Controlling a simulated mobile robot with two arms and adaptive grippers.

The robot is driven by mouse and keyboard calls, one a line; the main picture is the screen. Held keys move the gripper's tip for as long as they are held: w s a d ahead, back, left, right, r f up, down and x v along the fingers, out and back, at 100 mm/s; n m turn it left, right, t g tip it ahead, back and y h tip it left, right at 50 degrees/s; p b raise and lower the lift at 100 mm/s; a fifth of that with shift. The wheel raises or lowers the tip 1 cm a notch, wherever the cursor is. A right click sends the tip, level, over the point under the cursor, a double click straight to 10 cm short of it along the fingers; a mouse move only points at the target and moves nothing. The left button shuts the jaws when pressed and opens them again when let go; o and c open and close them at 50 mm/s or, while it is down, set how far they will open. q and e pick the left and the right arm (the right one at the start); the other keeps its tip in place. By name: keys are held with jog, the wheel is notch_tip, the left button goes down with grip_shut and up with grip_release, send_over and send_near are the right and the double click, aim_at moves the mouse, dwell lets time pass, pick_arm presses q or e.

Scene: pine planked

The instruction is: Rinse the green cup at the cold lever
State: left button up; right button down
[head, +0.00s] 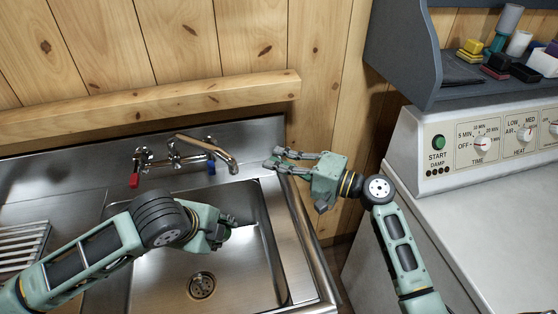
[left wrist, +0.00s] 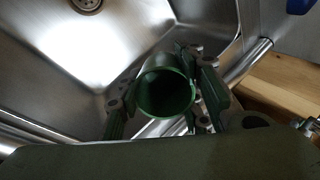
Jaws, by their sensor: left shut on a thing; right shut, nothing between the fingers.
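The green cup (left wrist: 165,92) shows in the left wrist view with its round open mouth toward the camera. My left gripper (left wrist: 166,100) is shut on it, a finger on each side. My right gripper (head: 279,158) is shut and empty, right of the spout.
A drain (head: 202,286) lies in the basin floor and a ribbed drainer (head: 22,246) at the left. A wooden ledge (head: 150,108) runs behind the tap. A white machine with dials (head: 482,142) and a grey shelf (head: 405,50) stand at the right.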

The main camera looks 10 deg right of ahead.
pick_arm(q)
jog(key=s+a+r+p, duration=0.1)
jog(key=s+p, duration=0.1)
jog(key=s+a+r+p, duration=0.1)
jog(key=r+p, duration=0.1)
jog(key=shift+s+a+r+p, duration=0.2)
jog(key=shift+s+r+p, duration=0.05)
jog(key=shift+s+p, duration=0.1)
jog(key=shift+w, duration=0.1)
jog(key=shift+f, duration=0.1)
dwell(1.0)
